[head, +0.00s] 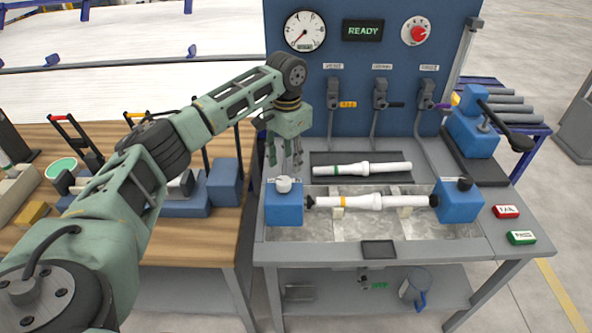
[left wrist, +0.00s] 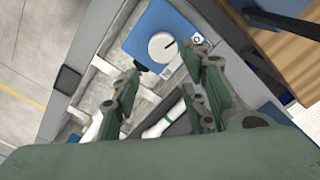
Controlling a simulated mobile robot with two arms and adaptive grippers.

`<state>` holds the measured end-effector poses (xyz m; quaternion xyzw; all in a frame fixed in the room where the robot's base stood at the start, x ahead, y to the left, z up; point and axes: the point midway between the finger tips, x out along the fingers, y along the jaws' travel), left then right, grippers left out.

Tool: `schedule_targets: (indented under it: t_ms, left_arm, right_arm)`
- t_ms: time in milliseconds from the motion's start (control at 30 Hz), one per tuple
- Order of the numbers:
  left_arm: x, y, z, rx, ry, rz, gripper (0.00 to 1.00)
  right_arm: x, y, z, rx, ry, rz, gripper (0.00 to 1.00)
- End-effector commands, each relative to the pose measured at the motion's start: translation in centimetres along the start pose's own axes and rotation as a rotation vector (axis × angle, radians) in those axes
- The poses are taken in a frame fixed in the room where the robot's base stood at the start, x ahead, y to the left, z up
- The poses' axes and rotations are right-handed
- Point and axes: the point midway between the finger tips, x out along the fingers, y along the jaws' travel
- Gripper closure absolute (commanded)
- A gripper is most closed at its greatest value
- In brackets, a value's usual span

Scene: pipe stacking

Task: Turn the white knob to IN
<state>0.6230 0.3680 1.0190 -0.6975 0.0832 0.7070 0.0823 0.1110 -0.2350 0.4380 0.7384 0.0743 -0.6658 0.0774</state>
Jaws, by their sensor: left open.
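The white knob (head: 284,184) sits on top of the blue block (head: 284,208) at the left end of the test bench. In the left wrist view the round knob (left wrist: 163,47) has a dark pointer mark on its right side, on the blue block's top (left wrist: 140,35). Lettering around the knob is too small to read. My left gripper (head: 285,167) points down just above the knob, open and empty. In the left wrist view its fingers (left wrist: 160,74) stand apart, with the knob ahead of and between them. My right gripper is out of view.
A white pipe with a yellow band (head: 378,202) lies between the blue blocks. A green-banded pipe (head: 362,169) lies on the dark tray behind. The back panel (head: 350,80) with gauge, READY display and hoses rises behind. A wooden table (head: 215,235) stands left.

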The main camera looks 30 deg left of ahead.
Motion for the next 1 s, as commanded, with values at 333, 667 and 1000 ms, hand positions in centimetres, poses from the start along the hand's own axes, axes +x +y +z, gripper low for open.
schedule_targets:
  t_ms: [333,667,1000]
  left_arm:
    - [5.2,0.0,0.1,0.0,-0.004,0.0,0.6]
    - [7.3,0.0,0.1,0.001,-0.001,-0.002,0.6]
    - [7.3,0.0,0.1,0.001,0.0,-0.002,0.76]
  right_arm:
    - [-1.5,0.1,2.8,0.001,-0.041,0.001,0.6]
    - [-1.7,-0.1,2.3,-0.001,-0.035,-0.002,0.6]
    - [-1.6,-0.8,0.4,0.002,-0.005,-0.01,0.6]
